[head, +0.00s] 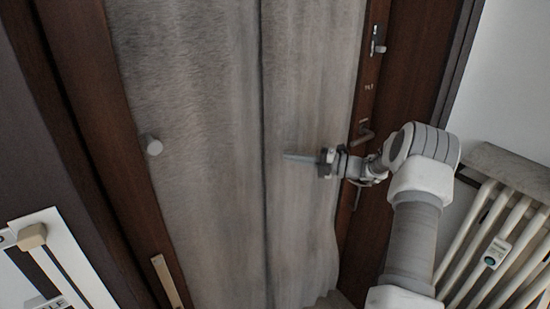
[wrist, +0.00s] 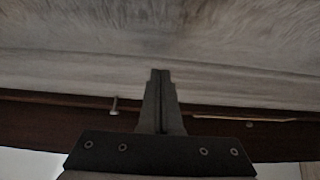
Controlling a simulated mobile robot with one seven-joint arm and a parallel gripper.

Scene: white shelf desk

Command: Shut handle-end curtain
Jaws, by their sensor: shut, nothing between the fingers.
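Two grey curtain panels hang over a dark wooden door. The right panel, on the handle side (head: 305,80), reaches left to a dark vertical line where it meets the left panel (head: 200,120). The door handle (head: 363,132) is just right of the right panel. My gripper (head: 286,157) is shut and empty, pointing left in front of the right panel, with its tips a little right of the line. In the wrist view my gripper's fingers (wrist: 160,75) are together and overlap the pale curtain (wrist: 160,35); I cannot tell whether they touch it.
A white radiator (head: 500,235) stands at the right by the wall. A round knob (head: 152,145) shows at the left panel's left edge. A metal latch (head: 377,42) is above the handle. A white panelled unit (head: 70,265) is at the lower left.

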